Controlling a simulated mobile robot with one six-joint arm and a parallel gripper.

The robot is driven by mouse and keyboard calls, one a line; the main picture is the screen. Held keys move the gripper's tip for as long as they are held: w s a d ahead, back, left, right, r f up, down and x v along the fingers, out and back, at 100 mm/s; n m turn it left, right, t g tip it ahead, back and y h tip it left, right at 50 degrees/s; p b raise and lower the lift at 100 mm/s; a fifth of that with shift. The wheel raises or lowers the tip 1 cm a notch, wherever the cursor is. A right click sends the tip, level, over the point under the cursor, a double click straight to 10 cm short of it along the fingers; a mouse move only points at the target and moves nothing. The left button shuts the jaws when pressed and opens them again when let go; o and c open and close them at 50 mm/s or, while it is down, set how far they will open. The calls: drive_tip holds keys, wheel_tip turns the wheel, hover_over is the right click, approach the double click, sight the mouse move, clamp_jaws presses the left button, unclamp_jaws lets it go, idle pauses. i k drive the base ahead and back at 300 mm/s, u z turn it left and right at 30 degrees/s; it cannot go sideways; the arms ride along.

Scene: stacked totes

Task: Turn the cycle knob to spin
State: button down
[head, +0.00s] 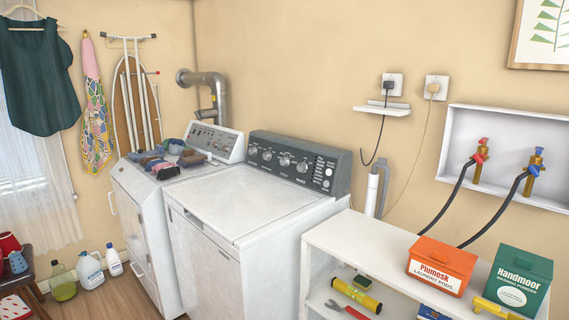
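A white top-loading washer (245,203) stands in the middle, lid shut. Its dark grey control panel (340,172) runs along the back and carries several round silver knobs in a row, among them a left one (253,151), a middle one (285,161) and a right one (303,167). Small pale buttons (326,172) sit at the panel's right end. The labels are too small to read, so I cannot tell which is the cycle knob or where it points. A second white machine (139,201) at left has its own pale panel (213,140) with small dials. My gripper is not in view.
Folded clothes (160,163) lie on the left machine. A white shelf unit (345,233) at right holds an orange box (440,267), a green box (517,281) and tools. Bottles (90,270) stand on the floor at left. The washer lid is bare.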

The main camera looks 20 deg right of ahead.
sight(283, 161)
drive_tip(key=u, duration=0.1)
drive_tip(key=i, duration=1.3)
drive_tip(key=u, duration=4.7)
drive_tip(key=i, duration=0.1)
drive_tip(key=z, duration=3.2)
